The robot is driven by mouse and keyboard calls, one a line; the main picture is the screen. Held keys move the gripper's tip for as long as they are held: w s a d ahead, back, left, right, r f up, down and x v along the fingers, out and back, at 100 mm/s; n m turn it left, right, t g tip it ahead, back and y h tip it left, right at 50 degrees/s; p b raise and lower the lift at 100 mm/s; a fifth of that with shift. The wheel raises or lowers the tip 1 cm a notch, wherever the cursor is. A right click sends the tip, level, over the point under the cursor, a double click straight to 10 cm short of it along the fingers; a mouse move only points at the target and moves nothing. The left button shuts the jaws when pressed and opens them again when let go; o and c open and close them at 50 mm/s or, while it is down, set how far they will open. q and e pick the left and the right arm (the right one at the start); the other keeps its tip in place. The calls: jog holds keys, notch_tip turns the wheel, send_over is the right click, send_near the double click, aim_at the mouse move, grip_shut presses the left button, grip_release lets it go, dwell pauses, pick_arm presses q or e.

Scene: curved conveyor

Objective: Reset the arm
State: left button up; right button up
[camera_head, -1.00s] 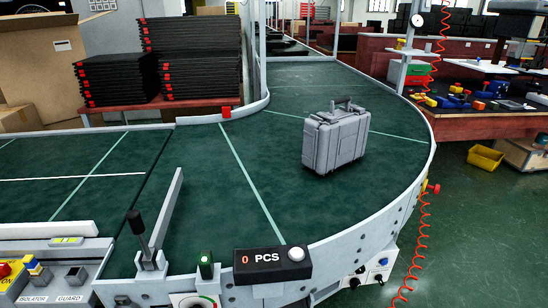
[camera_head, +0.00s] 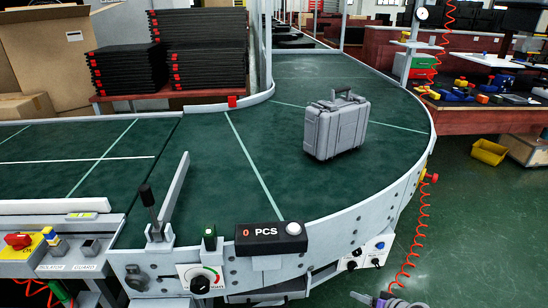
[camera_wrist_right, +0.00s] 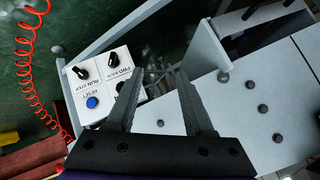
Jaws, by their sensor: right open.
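My right gripper (camera_head: 386,301) just enters at the bottom edge of the head view. In the right wrist view (camera_wrist_right: 157,80) its two dark fingers are apart with nothing between them. They are over the side of the conveyor, close to a white control box (camera_wrist_right: 105,85). This box has black knobs and a blue button (camera_wrist_right: 92,102) labelled RESET. In the head view the control box (camera_head: 366,253) is on the conveyor's front right side, above the gripper. My left gripper is in neither view.
A grey case (camera_head: 336,125) stands upright on the green curved conveyor (camera_head: 215,190). A black-knobbed lever (camera_head: 148,200) and a counter reading 0 PCS (camera_head: 268,233) are at the near edge. A red coiled cord (camera_head: 420,215) hangs at the right.

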jog(key=s+a+r+n+g+h, duration=0.1)
jog(key=s+a+r+g+h, duration=0.15)
jog(key=s+a+r, duration=0.85)
jog(key=s+r+g+h, duration=0.1)
jog(key=s+g+h, duration=0.1)
jog(key=s, duration=1.8)
pick_arm(q)
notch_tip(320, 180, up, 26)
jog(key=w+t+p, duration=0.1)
jog(key=p, duration=2.1)
jog(key=shift+p, duration=0.35)
pick_arm(e)
notch_tip(320, 180, up, 26)
jog(key=w, duration=0.2)
jog(key=shift+n+t, duration=0.4)
jog(key=shift+t, duration=0.05)
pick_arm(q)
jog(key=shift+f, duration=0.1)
pick_arm(e)
jog(key=shift+s+d, duration=0.1)
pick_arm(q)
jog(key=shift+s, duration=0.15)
pick_arm(e)
jog(key=shift+r, duration=0.1)
